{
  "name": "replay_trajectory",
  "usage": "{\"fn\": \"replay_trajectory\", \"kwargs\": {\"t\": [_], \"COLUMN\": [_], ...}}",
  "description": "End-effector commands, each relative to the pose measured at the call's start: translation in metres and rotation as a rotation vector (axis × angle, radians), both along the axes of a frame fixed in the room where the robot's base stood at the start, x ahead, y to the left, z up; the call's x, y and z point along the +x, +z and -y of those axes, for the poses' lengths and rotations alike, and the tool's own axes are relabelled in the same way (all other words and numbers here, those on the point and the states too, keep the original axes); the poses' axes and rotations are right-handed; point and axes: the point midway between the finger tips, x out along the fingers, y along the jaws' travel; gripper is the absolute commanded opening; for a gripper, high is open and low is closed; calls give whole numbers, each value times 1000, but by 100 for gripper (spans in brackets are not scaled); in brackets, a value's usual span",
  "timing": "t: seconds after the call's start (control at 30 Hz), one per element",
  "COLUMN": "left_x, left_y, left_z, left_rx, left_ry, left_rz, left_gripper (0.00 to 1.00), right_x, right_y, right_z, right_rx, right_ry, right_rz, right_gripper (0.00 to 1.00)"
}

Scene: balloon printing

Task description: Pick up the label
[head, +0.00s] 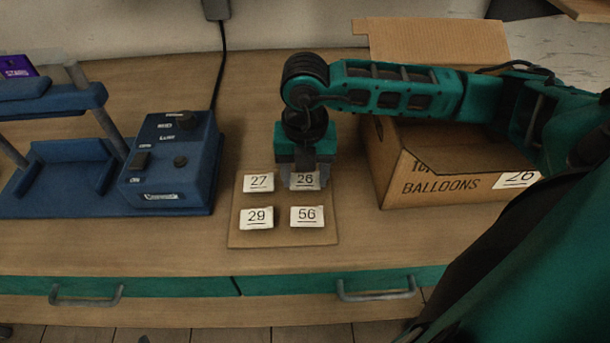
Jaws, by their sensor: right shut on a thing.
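Several white number labels lie on a thin brown board (285,237) on the table. They are label 27 (259,182), label 26 (305,181), label 29 (257,218) and label 56 (307,216). My right gripper (304,180) points down over the top right of the board and is shut on label 26. Its fingers cover part of that label; I cannot tell whether the label is lifted. My left gripper is not in view.
An open cardboard box (440,182) marked BALLOONS, with a 26 on its front right, stands right of the board under my right arm. A blue machine (170,165) with knobs stands at left. Drawers with handles (375,294) line the front edge.

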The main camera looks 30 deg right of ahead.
Motion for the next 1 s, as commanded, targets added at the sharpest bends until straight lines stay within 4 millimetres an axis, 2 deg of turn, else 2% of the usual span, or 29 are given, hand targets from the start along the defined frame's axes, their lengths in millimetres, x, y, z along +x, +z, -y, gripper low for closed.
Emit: {"fn": "replay_trajectory", "kwargs": {"t": [0.13,0.37,0.57,0.67,0.77,1.0], "left_x": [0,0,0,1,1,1], "left_y": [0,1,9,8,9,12], "left_z": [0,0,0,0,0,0], "left_rx": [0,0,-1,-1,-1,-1], "left_ry": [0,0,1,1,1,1], "left_rz": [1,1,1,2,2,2], "left_gripper": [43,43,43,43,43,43], "right_x": [0,0,0,1,2,1], "right_y": [0,1,10,25,50,126], "right_z": [0,0,0,0,0,0], "right_rx": [0,0,0,0,1,0], "right_ry": [0,0,0,0,-1,3], "right_rz": [0,0,1,5,6,9], "right_gripper": [30,30,30,30,30,30]}}
